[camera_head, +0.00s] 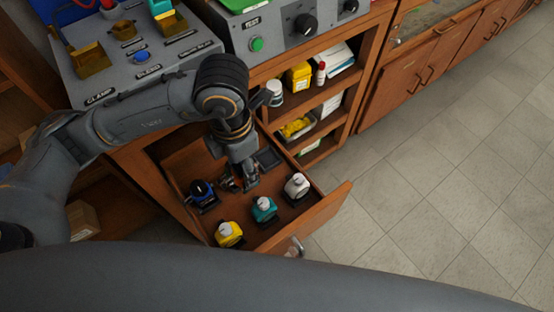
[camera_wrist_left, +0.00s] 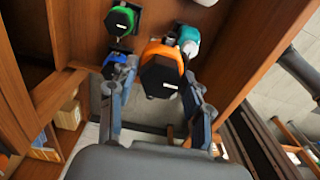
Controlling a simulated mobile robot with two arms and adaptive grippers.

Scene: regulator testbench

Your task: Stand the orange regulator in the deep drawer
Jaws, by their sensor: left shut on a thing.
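The orange regulator (camera_wrist_left: 160,55) shows in the left wrist view between the fingers of my left gripper (camera_wrist_left: 160,82), its dark hexagonal face with a small white label toward the camera. My left gripper (camera_head: 240,181) is shut on it, inside or just over the open deep drawer (camera_head: 334,205). In the head view the gripper and wrist hide the orange regulator, so I cannot tell whether it touches the drawer floor. My right gripper is not in view.
The drawer also holds blue (camera_head: 203,194), yellow (camera_head: 229,234), teal (camera_head: 264,209) and white (camera_head: 297,186) regulators around my gripper. A green regulator (camera_wrist_left: 120,20) shows in the left wrist view. Shelves with bottles and boxes (camera_head: 299,76) stand beside the drawer; the grey testbench (camera_head: 140,52) is above.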

